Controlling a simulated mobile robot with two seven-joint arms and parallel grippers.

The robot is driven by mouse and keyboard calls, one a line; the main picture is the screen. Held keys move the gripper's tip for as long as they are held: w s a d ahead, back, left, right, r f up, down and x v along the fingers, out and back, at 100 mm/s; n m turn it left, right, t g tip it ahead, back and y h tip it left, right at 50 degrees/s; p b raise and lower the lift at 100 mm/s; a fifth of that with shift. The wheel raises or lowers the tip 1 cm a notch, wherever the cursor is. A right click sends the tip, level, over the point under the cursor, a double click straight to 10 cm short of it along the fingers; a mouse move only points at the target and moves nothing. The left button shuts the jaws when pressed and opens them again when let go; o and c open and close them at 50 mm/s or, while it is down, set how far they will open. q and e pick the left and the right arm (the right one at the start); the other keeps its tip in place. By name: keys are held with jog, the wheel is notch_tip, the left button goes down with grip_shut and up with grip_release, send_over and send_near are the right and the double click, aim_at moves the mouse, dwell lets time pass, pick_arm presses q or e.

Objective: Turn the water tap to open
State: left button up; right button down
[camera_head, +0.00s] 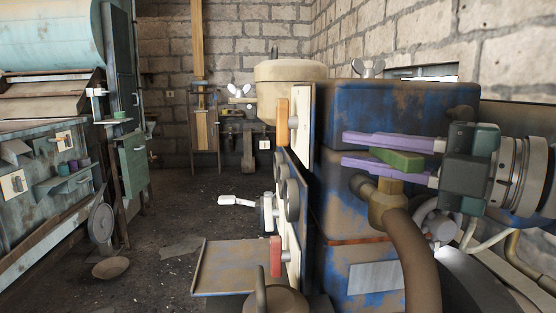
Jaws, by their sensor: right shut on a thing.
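The water tap (388,205) is on the right, in front of a blue, rusty engine block. It has a brass-coloured body with a thick brown hose curving down from it. Its green handle (403,161) sits on top and points roughly sideways. My right gripper (346,150) comes in from the right, and its two purple fingers lie one above the other. They are shut on the green handle, with the fingertips reaching past it to the left. Part of the handle is hidden behind the fingers. My left gripper is not in view.
The blue engine block (345,113) stands close behind the fingers. A panel with an orange switch (283,122), a red switch (276,256) and a white lever (238,201) is left of it. Pipes crowd the lower right. The floor (170,215) on the left is mostly open.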

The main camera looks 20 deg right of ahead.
jog(key=shift+y, duration=0.3)
jog(key=c, duration=0.8)
grip_release()
jog(key=shift+s+d+f+b, duration=0.15)
jog(key=shift+s+d+b, duration=0.15)
jog(key=shift+s, duration=0.25)
jog(key=v, duration=0.8)
jog(key=shift+s+d+r, duration=0.15)
jog(key=shift+s+r, duration=0.1)
jog(key=shift+s, duration=0.05)
